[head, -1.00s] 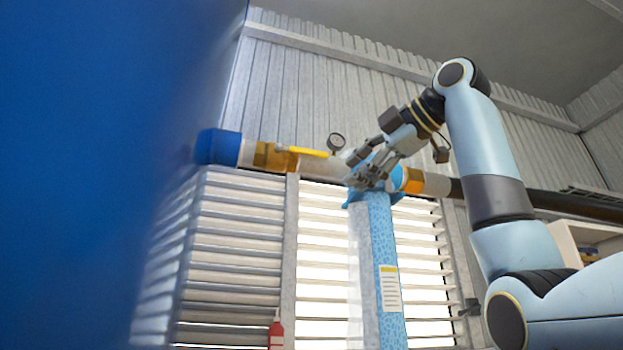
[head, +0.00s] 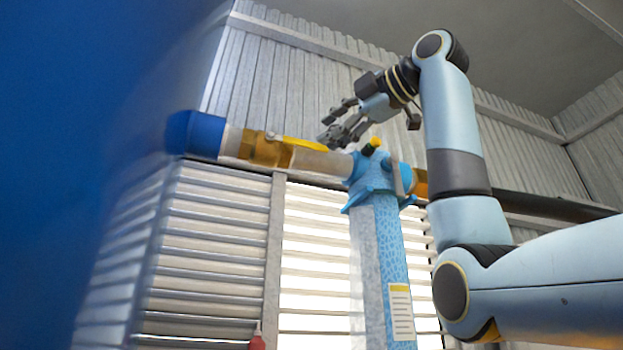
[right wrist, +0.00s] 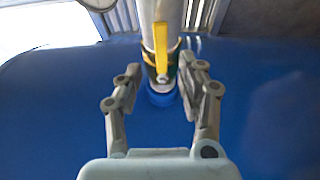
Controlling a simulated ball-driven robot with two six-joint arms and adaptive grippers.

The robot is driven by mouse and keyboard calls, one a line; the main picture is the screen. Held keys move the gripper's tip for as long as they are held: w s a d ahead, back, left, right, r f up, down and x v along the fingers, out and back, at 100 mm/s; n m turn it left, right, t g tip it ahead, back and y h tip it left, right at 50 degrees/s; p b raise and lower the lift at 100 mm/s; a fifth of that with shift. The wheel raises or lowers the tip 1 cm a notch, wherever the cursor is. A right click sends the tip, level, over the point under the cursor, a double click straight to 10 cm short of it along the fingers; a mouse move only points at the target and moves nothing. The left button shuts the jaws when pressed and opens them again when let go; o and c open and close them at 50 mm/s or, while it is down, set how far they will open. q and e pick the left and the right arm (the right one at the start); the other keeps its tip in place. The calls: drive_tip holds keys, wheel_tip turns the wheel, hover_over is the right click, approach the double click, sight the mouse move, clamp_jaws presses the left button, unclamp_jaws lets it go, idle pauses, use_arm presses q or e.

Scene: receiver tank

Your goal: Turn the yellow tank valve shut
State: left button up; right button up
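The yellow tank valve handle (head: 306,143) lies along the pipe, on a brass valve body (head: 262,149) beside the blue tank fitting. In the right wrist view the yellow handle (right wrist: 161,49) points lengthwise along the pipe, centred between my fingers. My right gripper (head: 337,120) is open and empty, above the pipe and to the right of the valve. It also shows in the right wrist view (right wrist: 158,82) with its fingers apart on either side of the valve, not visibly touching it. My left gripper is not in view.
A large blue tank (head: 90,120) fills the left side. A blue filter housing (head: 388,250) with a yellow-topped knob hangs from the pipe right of the valve. Louvred windows (head: 215,240) stand behind. A dark pipe (head: 555,206) continues right.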

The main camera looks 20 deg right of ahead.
sight(310, 143)
drive_tip(key=p+x, duration=0.1)
drive_tip(key=x, duration=0.2)
drive_tip(key=shift+w+a, duration=0.1)
drive_tip(key=shift+w, duration=0.2)
drive_tip(key=shift+w+a+p, duration=0.25)
drive_tip(key=shift+w+p, duration=0.15)
drive_tip(key=shift+w, duration=0.25)
drive_tip(key=shift+c, duration=0.3)
drive_tip(key=c, duration=0.4)
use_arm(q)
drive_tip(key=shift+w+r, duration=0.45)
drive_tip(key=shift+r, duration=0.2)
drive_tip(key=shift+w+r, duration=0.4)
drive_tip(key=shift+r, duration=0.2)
use_arm(e)
clamp_jaws()
